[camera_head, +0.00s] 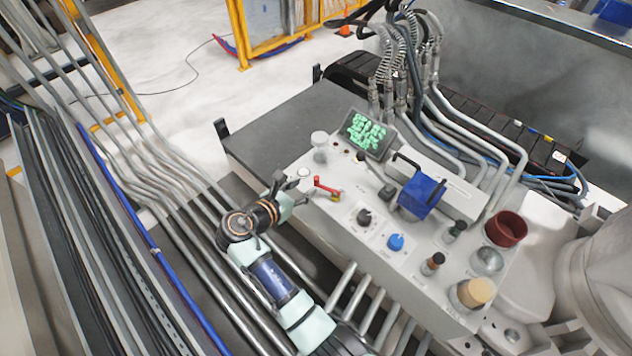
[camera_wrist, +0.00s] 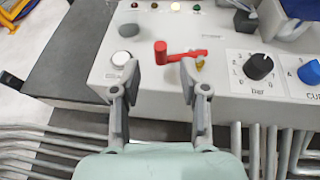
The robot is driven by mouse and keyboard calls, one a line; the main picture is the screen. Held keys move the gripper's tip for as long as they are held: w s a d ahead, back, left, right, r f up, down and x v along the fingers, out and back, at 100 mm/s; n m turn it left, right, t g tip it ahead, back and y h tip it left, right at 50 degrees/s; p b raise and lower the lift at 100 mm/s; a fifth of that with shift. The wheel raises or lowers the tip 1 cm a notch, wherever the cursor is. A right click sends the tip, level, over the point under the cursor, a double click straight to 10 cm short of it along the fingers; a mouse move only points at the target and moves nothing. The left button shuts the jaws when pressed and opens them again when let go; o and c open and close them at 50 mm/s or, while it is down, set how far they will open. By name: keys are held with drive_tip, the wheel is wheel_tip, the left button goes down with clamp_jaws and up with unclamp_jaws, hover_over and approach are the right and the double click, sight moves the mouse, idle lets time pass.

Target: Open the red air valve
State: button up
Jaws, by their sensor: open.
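The red air valve (camera_head: 327,188) is a red lever on the light grey control panel, left of a black knob. In the wrist view the red valve (camera_wrist: 178,54) has an upright end at left and a handle reaching right, with a brass fitting under the right end. My gripper (camera_head: 290,182) is beside the panel's front left edge, close to the valve. In the wrist view my gripper (camera_wrist: 159,76) is open and empty. Its fingertips stand on the near side of the lever; the right tip overlaps or nearly touches the handle. I cannot tell whether it touches.
A black dial (camera_wrist: 258,66) and a blue dial (camera_head: 396,242) sit right of the valve. A white button (camera_wrist: 122,58) is at left. A blue block (camera_head: 420,195), a red cup (camera_head: 506,229) and a green display (camera_head: 366,132) stand on the panel. Metal pipes (camera_head: 170,210) run below its front edge.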

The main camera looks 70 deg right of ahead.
sight(315, 180)
drive_tip(key=b+x, duration=0.2)
drive_tip(key=x, duration=0.4)
drive_tip(key=shift+s+f+b, duration=0.1)
drive_tip(key=shift+f+b, duration=0.1)
drive_tip(key=shift+b, duration=0.2)
drive_tip(key=shift+s+d+f, duration=0.15)
drive_tip(key=shift+d, duration=0.5)
drive_tip(key=shift+c, duration=0.3)
clamp_jaws()
